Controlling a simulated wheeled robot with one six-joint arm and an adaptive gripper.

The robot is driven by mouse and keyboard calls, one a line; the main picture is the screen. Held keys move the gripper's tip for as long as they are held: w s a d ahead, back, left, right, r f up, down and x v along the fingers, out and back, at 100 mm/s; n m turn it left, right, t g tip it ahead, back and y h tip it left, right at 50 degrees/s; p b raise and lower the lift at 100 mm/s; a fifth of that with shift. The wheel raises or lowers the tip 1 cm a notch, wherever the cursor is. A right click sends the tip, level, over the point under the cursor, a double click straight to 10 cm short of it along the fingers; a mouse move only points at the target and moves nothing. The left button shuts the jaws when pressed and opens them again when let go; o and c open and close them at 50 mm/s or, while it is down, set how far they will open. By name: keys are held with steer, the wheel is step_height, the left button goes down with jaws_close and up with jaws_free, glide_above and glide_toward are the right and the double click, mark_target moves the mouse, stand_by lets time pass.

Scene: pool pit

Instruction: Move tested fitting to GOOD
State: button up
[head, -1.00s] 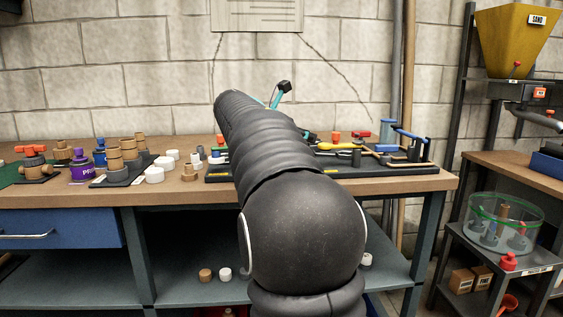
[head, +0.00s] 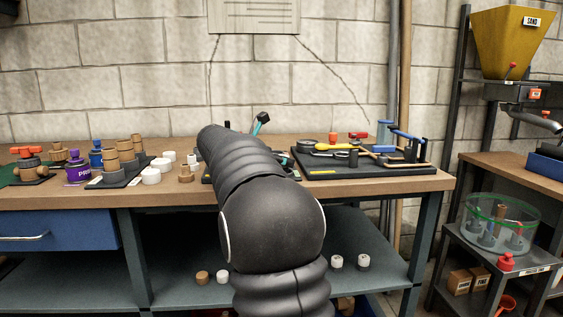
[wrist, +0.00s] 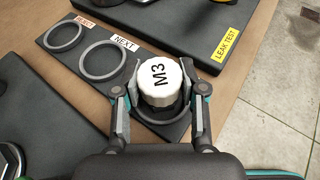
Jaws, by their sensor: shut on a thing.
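The fitting (wrist: 160,84) has a white cap marked M3 and a dark lower body, seen from above in the wrist view. My gripper (wrist: 161,74) is shut on it, one finger on each side. It is over the near ring of a dark strip (wrist: 112,82). Whether its base touches the strip cannot be told. The strip's middle ring (wrist: 103,60) by the NEXT label and far ring (wrist: 64,36) by the REJECT label are empty. No GOOD label is readable. In the head view my arm hides the fitting and fingertips.
The LEAK TEST board (wrist: 190,32) lies beside the strip. In the head view, a tool board (head: 330,170) is to the right and a fitting rack (head: 118,181) to the left on the bench. Bare wood (wrist: 235,95) is right of the fitting.

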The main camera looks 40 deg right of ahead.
steer(key=shift+f, duration=0.1)
steer(key=o, duration=1.2)
steer(key=shift+c, duration=0.2)
steer(key=shift+a+r, duration=0.2)
steer(key=shift+a, duration=0.05)
steer(key=v, duration=1.1)
steer(key=shift+s+a+r, duration=0.1)
steer(key=shift+a+r, duration=0.05)
steer(key=shift+a, duration=0.05)
